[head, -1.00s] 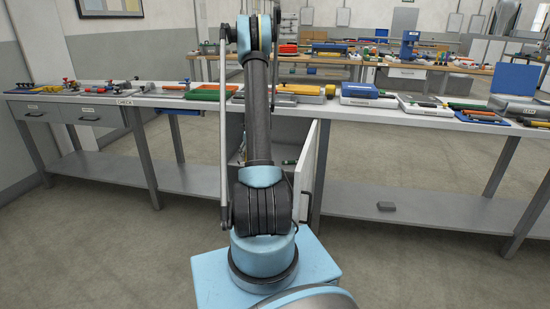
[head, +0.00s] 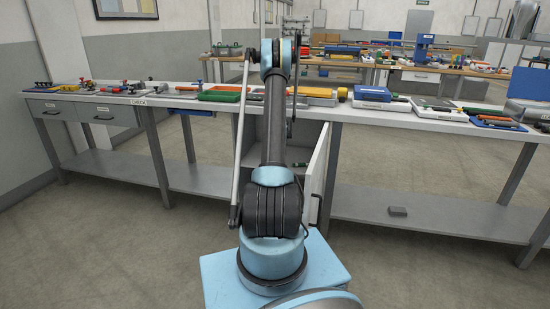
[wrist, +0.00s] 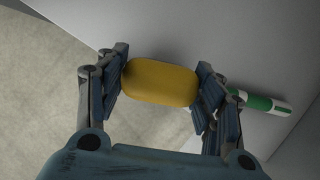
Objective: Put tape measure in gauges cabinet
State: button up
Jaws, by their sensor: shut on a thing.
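The tape measure (wrist: 160,82) is a rounded yellow block in the wrist view. My gripper (wrist: 161,84) is shut on it, with one finger pad at each side. In the wrist view it is held over a pale grey surface. In the head view the gauges cabinet appears to be the one under the bench, with its white door (head: 317,178) standing open. My arm covers part of its opening, and my gripper and the tape measure are hidden there.
A green and white cylinder (wrist: 262,102) lies just right of my gripper, close to the right fingers. The bench (head: 350,110) above the cabinet carries several tools and trays.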

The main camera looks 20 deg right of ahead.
jog(key=shift+w+d, duration=0.2)
jog(key=shift+w, duration=0.75)
jog(key=shift+w+d, duration=0.15)
jog(key=shift+w, duration=0.75)
jog(key=shift+w+d, duration=0.25)
jog(key=shift+w, duration=1)
jog(key=shift+w+d+f, duration=0.1)
jog(key=shift+w+f, duration=0.15)
jog(key=shift+f, duration=0.45)
jog(key=shift+f, duration=0.1)
jog(key=o, duration=1.2)
jog(key=shift+o, duration=0.2)
